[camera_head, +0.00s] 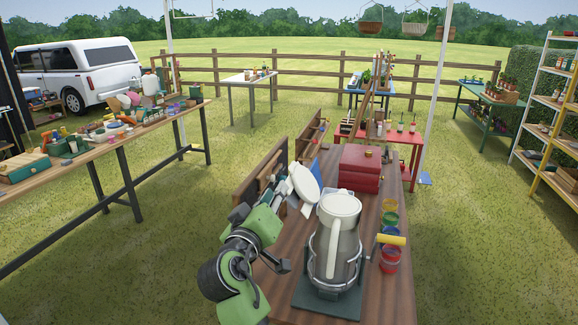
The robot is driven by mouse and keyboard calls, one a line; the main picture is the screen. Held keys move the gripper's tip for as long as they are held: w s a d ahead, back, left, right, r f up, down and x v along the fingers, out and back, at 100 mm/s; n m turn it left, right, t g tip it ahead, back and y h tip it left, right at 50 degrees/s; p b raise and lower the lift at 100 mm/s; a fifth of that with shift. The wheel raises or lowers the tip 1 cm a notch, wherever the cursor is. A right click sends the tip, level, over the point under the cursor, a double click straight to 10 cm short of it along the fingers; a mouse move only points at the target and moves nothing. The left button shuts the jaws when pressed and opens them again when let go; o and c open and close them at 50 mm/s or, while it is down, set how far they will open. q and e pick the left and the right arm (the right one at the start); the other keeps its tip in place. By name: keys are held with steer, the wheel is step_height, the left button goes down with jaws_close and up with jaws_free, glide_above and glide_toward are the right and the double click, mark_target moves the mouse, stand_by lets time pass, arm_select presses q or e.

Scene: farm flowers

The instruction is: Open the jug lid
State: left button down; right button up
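The jug (336,254) stands upright on a dark green base (327,299) near the front of the wooden table. It has a grey body and a long pale handle down its front. Its white lid (340,207) sits on top and looks closed.
A red box (360,168) stands behind the jug. Coloured jars (390,259) and a yellow-handled tool (391,239) are close on its right. Wooden crates (262,177) line the table's left side.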

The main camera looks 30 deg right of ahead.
mark_target(290, 169)
steer(key=p+x, duration=0.1)
steer(key=x, duration=0.3)
steer(key=r+p+x, duration=0.1)
steer(key=p+x, duration=0.1)
steer(key=x, duration=0.2)
steer(key=p+x, duration=0.2)
steer(key=x, duration=0.3)
steer(key=shift+s+d+r, duration=0.2)
steer(key=shift+s+d, duration=0.05)
steer(key=shift+w+d+f, duration=0.15)
steer(key=shift+w+d, duration=0.15)
jaws_close()
